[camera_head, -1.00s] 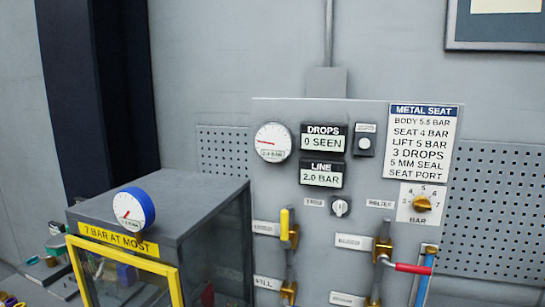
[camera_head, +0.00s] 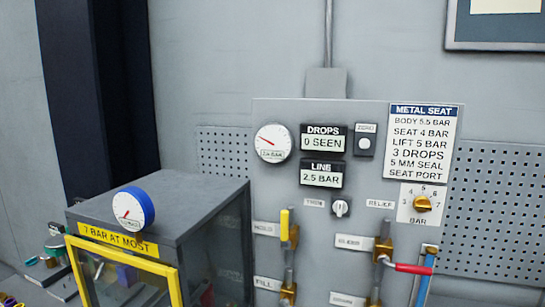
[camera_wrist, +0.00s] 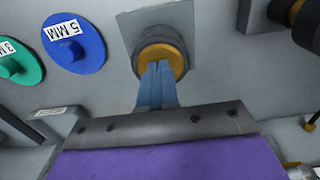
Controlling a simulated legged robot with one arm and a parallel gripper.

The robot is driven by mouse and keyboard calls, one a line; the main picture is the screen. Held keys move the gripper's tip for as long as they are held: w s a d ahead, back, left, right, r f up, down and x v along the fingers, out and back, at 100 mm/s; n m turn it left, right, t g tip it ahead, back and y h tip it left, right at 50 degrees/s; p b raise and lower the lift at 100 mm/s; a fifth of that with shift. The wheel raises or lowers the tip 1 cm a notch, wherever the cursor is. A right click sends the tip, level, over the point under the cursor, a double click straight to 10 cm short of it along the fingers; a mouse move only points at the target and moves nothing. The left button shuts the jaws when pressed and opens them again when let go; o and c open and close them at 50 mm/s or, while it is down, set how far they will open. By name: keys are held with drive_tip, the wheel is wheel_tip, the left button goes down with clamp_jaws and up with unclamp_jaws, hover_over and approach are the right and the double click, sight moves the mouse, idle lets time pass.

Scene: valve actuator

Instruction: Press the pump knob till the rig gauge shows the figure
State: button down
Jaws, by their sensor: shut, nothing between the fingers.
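In the wrist view my gripper (camera_wrist: 160,70) is shut and empty. Its blue fingertips are at the face of a round dark knob with an orange-yellow ring (camera_wrist: 176,58), on a grey square plate. The fingers hide part of the knob; I cannot tell how far it is pressed in. In the head view the round white rig gauge (camera_head: 273,143) has its needle toward the upper left. The LINE display (camera_head: 321,175) reads 2.5 BAR. The DROPS display (camera_head: 323,138) reads 0 SEEN. My gripper is outside the head view.
The METAL SEAT card (camera_head: 422,142) lists body 5.5, seat 4 and lift 5 bar. A yellow relief dial (camera_head: 423,204) sits below it. A grey cabinet marked 7 BAR AT MOST (camera_head: 118,240) carries a blue-rimmed gauge (camera_head: 134,209). A blue 5 MM disc (camera_wrist: 75,44) is left of the knob.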

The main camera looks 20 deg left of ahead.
drive_tip(key=shift+r+p, duration=1.25)
drive_tip(key=shift+r, duration=1.95)
drive_tip(key=shift+f, duration=1.4)
drive_tip(key=shift+f+b, duration=0.35)
drive_tip(key=shift+f, duration=1.5)
drive_tip(key=shift+r+p, duration=0.95)
drive_tip(key=shift+r, duration=2.3)
